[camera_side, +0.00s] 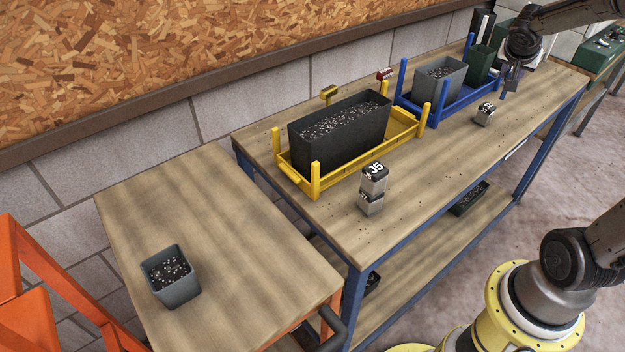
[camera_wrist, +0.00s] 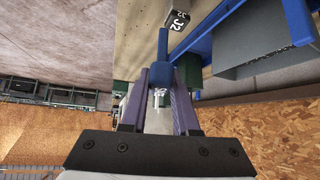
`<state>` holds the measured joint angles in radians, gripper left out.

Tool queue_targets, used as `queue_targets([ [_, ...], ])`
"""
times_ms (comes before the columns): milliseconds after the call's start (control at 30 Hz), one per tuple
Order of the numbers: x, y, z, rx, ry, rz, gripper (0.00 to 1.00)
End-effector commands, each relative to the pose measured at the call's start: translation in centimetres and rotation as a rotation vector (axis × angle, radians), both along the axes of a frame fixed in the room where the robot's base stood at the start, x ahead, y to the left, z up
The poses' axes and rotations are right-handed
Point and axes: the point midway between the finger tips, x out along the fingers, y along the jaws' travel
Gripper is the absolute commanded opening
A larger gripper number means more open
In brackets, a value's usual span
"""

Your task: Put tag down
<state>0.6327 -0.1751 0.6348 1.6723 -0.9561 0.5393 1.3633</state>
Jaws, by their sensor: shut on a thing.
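My gripper (camera_side: 513,72) is at the right end of the blue tray (camera_side: 470,103), above the bench. In the wrist view, its fingers (camera_wrist: 160,100) are shut on a blue tag (camera_wrist: 160,80) with white marking. A blue upright bar shows just beyond the tag in that view; I cannot tell whether it is the tag's stem or a tray post. In the side view the held tag is mostly hidden by the gripper. A yellow tag (camera_side: 328,93) and a red tag (camera_side: 384,73) show by the yellow tray (camera_side: 298,180).
The yellow tray holds a long dark soil planter (camera_side: 335,145). The blue tray holds a grey pot (camera_side: 440,80) and a green pot (camera_side: 480,65). A labelled cube (camera_side: 484,114) and two stacked cubes (camera_side: 373,185) stand on the bench. A soil-filled pot (camera_side: 171,280) stands on the left table.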

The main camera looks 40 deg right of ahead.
Motion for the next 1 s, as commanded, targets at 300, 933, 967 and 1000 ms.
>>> queue_targets([
  [300, 7.5, 13.3, -0.1, 0.000, -0.002, 0.379, 0.00],
  [933, 8.3, 42.9, 0.3, 0.000, -0.002, 1.136, 0.00],
  [967, 7.8, 44.2, 0.4, 0.000, -0.002, 1.170, 0.00],
  [1000, 7.2, 45.9, 0.4, 0.000, -0.002, 1.213, 0.00],
])
